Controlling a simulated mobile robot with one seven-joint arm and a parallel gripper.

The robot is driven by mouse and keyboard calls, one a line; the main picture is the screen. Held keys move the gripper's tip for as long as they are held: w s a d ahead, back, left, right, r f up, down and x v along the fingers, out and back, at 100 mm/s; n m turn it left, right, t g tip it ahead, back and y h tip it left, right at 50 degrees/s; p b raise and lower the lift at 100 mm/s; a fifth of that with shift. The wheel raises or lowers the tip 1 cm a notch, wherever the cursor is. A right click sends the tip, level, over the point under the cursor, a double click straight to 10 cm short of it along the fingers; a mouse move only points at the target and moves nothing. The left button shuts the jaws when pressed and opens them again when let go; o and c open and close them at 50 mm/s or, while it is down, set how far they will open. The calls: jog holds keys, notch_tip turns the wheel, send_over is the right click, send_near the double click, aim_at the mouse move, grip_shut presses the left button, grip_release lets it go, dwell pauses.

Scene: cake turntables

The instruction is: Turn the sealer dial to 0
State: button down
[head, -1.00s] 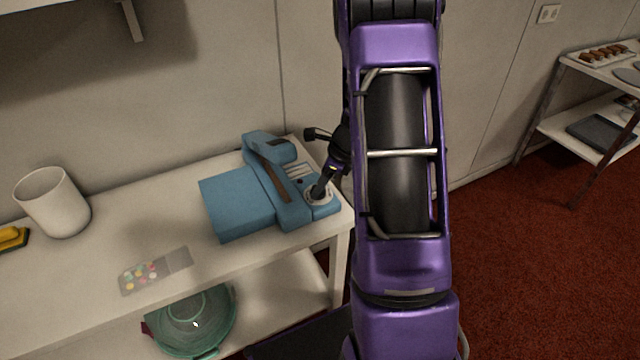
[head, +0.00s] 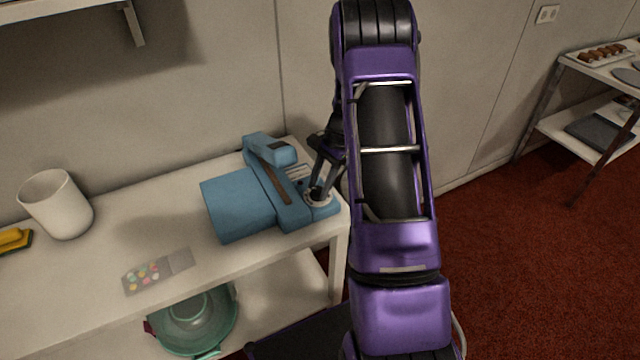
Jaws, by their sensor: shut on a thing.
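The blue sealer (head: 240,205) sits at the right end of the white table. Its dial (head: 319,201) is a pale disc on the sealer's right front corner, mostly covered by the fingers. My gripper (head: 318,193) comes down onto the dial from above and is shut on the dial's knob. The dial's numbers and pointer are hidden or too small to read.
A white cup (head: 57,205) and a yellow sponge (head: 14,239) stand at the table's left. A flat card with coloured dots (head: 143,275) lies near the front edge. A green bowl-like container (head: 196,322) is on the lower shelf.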

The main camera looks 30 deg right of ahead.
jog(key=n, duration=0.1)
jog(key=n+g, duration=0.1)
jog(key=n, duration=0.1)
jog(key=shift+w+a+n+g+h, duration=0.1)
jog(key=shift+n+g+h, duration=0.2)
jog(key=n+g+h, duration=0.1)
jog(key=n, duration=0.3)
jog(key=shift+a+n, duration=0.1)
jog(key=shift+n, duration=0.2)
jog(key=n, duration=0.1)
jog(key=n+g+h, duration=0.1)
jog(key=n, duration=0.1)
jog(key=shift+w+a+n+h, duration=0.1)
jog(key=shift+n+h, duration=0.9)
jog(key=shift+n, duration=1.3)
jog(key=shift+f, duration=0.1)
jog(key=c, duration=0.7)
grip_release()
jog(key=shift+o, duration=0.3)
